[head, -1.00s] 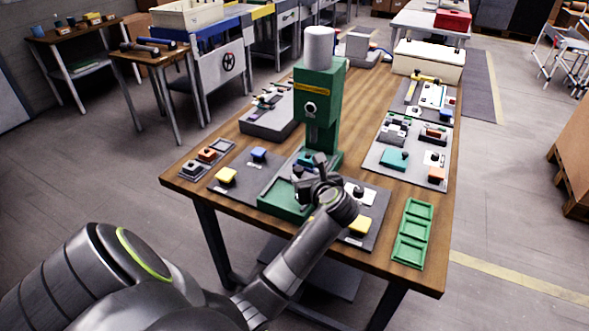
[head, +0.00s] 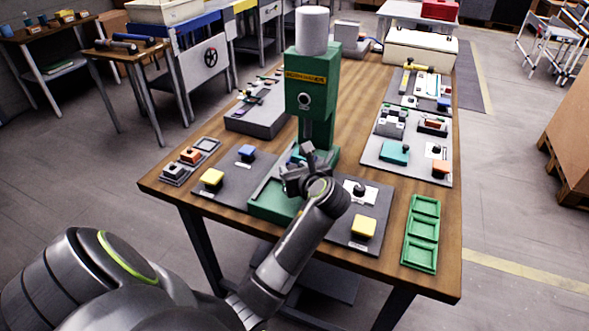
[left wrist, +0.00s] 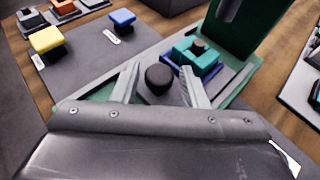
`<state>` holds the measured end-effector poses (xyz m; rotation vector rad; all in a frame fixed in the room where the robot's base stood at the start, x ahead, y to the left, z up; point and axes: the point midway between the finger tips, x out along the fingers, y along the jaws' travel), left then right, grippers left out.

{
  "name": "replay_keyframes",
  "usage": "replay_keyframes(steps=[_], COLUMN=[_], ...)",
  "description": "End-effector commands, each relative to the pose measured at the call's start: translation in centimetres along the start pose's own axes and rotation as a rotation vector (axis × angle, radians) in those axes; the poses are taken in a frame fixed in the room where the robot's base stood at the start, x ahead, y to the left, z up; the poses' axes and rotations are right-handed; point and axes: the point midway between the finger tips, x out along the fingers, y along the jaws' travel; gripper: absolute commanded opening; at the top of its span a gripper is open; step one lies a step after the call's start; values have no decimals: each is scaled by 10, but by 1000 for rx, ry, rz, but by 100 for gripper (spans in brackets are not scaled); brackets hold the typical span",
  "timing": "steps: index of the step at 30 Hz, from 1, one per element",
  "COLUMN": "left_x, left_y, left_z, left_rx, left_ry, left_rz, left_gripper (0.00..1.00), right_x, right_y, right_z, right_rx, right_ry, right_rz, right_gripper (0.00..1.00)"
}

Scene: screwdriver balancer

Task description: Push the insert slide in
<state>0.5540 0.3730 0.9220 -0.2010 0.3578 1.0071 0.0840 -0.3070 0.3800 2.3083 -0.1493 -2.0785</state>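The green press (head: 313,95) stands on the wooden table with a green base (head: 270,203) in front. In the left wrist view, the grey insert slide (left wrist: 215,79) lies in the green base. It carries a blue and teal holder (left wrist: 198,62) near the press column and a round black knob (left wrist: 158,78) nearer to me. My left gripper (left wrist: 160,70) is open, one finger on each side of the knob, with small gaps visible. In the head view this gripper (head: 307,163) hides most of the slide and the knob. My right gripper is not in view.
Yellow buttons (head: 212,177) (head: 364,227) flank the base, with a blue button (head: 246,152) at left and a black knob (head: 359,188) at right. A green three-compartment tray (head: 421,233) lies at the right front. Free tabletop lies behind the press.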

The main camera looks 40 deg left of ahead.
Motion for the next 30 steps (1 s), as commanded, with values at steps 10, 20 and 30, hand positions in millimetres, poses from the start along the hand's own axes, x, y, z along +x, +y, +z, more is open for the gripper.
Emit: replay_keyframes(steps=[10, 20, 30], left_x=[0, 12, 29], left_y=[0, -15, -32], left_z=[0, 9, 13], left_rx=[0, 4, 1], left_ry=[0, -3, -2], left_rz=[0, 0, -2], left_gripper=[0, 0, 0], right_x=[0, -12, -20], right_y=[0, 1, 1], right_z=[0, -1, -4], right_rx=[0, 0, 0], right_ry=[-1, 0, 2], right_rz=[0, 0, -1], right_gripper=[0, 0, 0])
